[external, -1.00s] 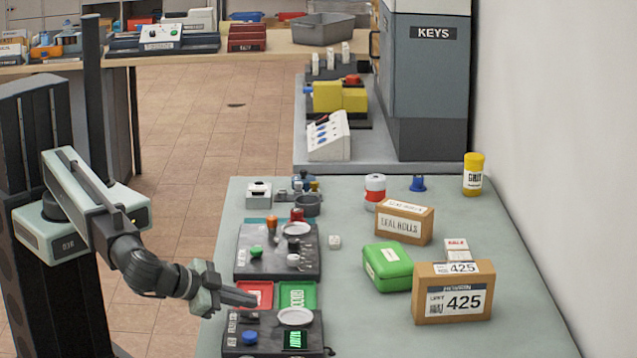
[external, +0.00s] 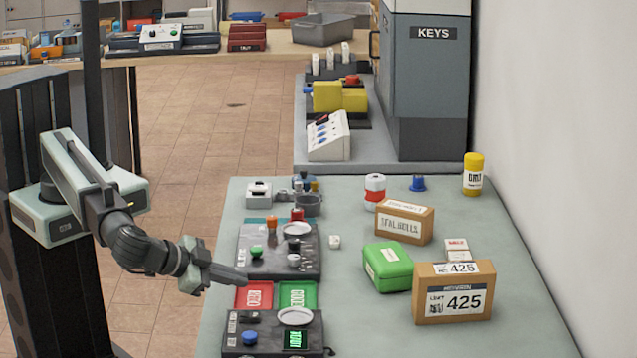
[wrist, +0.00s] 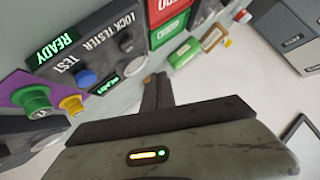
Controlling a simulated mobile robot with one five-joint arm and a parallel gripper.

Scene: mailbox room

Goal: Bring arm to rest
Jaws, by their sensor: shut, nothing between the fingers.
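My arm reaches from the left over the near-left edge of the grey-green table (external: 375,325). My gripper (external: 240,277) is shut and empty, pointing right. In the external view its tip is just above the red tray (external: 254,296), near the front of the rear device panel (external: 272,262). In the wrist view the shut fingers (wrist: 156,90) show dark, with the lock tester (wrist: 105,45) panel beyond them.
The lock tester with its blue button (external: 250,338) stands at the table's near edge. A green tray (external: 298,296) lies beside the red one. A green case (external: 387,267) and cardboard boxes (external: 453,293) stand farther right.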

